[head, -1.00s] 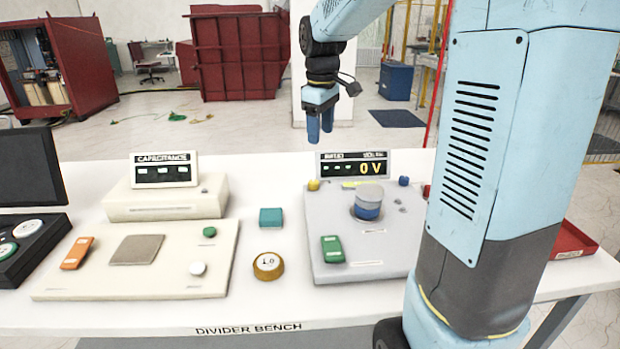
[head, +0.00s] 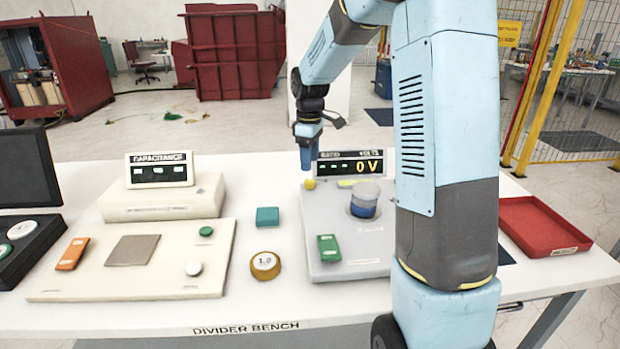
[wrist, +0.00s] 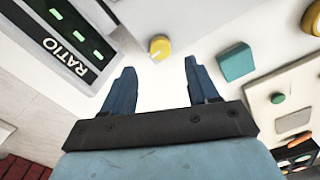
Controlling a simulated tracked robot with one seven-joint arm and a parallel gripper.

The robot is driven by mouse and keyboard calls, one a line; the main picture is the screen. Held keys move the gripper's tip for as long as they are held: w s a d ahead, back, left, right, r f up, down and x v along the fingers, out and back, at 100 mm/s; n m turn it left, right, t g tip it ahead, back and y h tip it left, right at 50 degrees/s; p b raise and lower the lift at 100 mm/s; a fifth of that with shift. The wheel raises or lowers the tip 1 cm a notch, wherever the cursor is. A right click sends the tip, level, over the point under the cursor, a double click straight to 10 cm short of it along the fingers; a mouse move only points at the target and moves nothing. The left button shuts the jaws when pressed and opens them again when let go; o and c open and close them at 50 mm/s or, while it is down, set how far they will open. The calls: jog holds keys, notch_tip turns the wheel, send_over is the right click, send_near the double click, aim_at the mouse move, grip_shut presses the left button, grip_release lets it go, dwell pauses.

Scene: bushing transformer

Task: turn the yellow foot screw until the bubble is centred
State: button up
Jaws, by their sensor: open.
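The yellow foot screw (head: 310,184) is a small round knob at the back left corner of the grey instrument plate (head: 328,255). In the wrist view the yellow screw (wrist: 160,47) lies beyond the fingertips, roughly between them, with a pale mark on its top. My gripper (head: 307,166) points down just above the screw; in the wrist view (wrist: 162,80) its two blue fingers are apart and empty. A clear and blue round vessel (head: 364,199) stands on the plate. I cannot make out a bubble in either view.
A teal block (head: 268,217) and a brass weight (head: 265,265) lie left of the plate. The capacitance unit (head: 160,200) stands further left. A red tray (head: 545,228) is at right.

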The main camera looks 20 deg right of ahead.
aim_at(310, 180)
notch_tip(310, 180, down, 7)
jog(key=shift+r, duration=0.1)
dwell(0.4)
jog(key=c, duration=1)
